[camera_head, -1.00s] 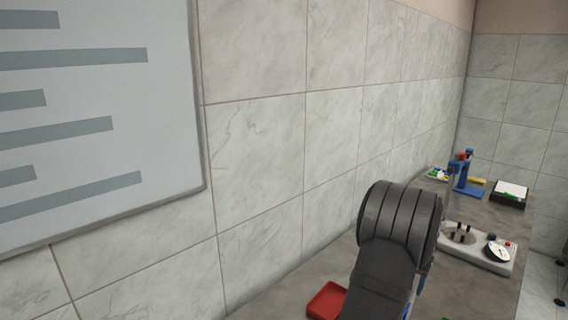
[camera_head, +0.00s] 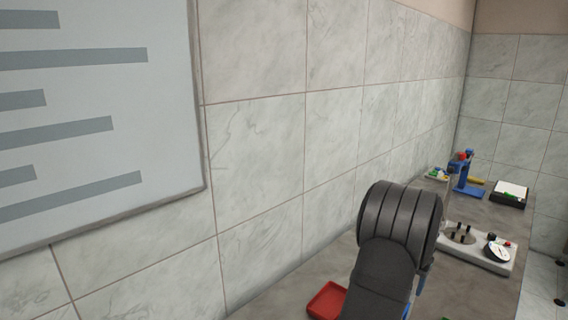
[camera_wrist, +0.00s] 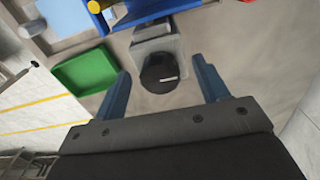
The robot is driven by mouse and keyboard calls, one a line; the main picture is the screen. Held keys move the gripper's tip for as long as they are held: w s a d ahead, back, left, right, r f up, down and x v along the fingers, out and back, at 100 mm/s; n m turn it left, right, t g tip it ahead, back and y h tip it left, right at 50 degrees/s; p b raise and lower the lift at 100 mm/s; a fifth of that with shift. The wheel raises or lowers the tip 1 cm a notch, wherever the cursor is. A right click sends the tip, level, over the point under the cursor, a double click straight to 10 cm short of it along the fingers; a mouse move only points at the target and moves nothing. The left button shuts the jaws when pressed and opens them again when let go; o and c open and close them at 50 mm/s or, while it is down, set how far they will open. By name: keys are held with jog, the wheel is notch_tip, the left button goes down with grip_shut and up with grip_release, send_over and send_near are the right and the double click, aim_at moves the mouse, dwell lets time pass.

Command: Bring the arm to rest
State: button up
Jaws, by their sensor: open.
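My gripper (camera_wrist: 164,88) shows in the wrist view with its two blue fingers spread wide and nothing held between them. Past the fingertips is a grey block-like fixture with a round black top (camera_wrist: 160,73). The fingers are apart from it in the picture; the exact distance cannot be told.
A green tray (camera_wrist: 86,74) lies left of the fixture, and a blue frame (camera_wrist: 135,12) stands beyond it. In the head view the bench holds a red tray (camera_head: 327,301), a pale fixture with a dial (camera_head: 480,249), a blue stand (camera_head: 467,178) and a black box (camera_head: 509,193).

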jog(key=shift+n, duration=0.9)
jog(key=shift+o, duration=0.2)
jog(key=o, duration=0.7)
jog(key=s+a+r+n+g+h, duration=0.2)
jog(key=s+a+r+n, duration=0.25)
jog(key=a+n, duration=0.4)
jog(key=s+a+r+n+g+h, duration=0.1)
jog(key=s+a+r+n, duration=0.4)
jog(key=a+n, duration=0.4)
jog(key=shift+m, duration=0.55)
jog(key=x, duration=0.8)
jog(key=shift+w+a+f, duration=0.1)
jog(key=shift+w+a, duration=0.15)
jog(key=shift+a, duration=0.05)
